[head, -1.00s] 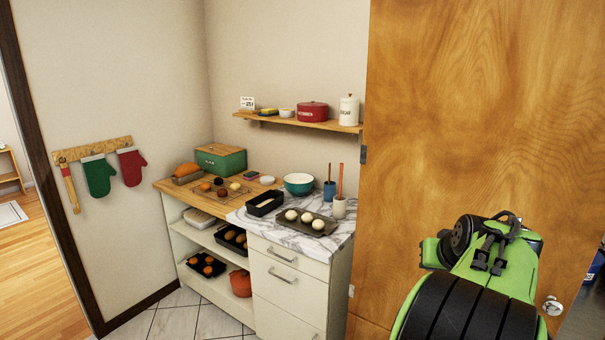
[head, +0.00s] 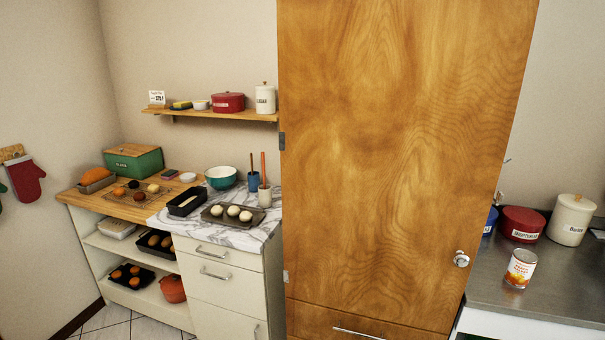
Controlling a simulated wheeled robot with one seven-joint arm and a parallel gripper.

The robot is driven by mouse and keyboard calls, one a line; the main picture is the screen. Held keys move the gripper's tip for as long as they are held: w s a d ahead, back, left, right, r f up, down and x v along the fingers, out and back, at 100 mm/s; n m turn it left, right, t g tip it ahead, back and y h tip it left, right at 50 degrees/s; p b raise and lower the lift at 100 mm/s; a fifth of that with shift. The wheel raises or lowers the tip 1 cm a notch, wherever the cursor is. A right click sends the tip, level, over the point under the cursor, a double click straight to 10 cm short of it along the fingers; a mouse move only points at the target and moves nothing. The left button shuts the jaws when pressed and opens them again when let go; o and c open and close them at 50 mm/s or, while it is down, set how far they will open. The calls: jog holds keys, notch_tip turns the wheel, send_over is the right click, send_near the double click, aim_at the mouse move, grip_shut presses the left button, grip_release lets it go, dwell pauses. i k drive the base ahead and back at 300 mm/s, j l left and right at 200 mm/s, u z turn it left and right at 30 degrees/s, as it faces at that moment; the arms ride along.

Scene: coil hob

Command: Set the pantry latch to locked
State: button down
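A tall wooden pantry door (head: 385,150) stands in the middle of the head view, and it looks closed. A round silver knob or latch (head: 461,259) sits near its right edge, low on the door. It is too small to tell whether it is set to locked. Hinges show on the door's left edge. My gripper is not in view.
A baking counter (head: 225,238) with a dough tray and bowl stands left of the door, under a wooden shelf (head: 215,115). A metal counter (head: 540,290) at right holds a can (head: 520,268), a red pot (head: 522,223) and a white canister (head: 571,219).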

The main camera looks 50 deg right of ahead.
aim_at(499, 198)
jog(key=z, duration=3)
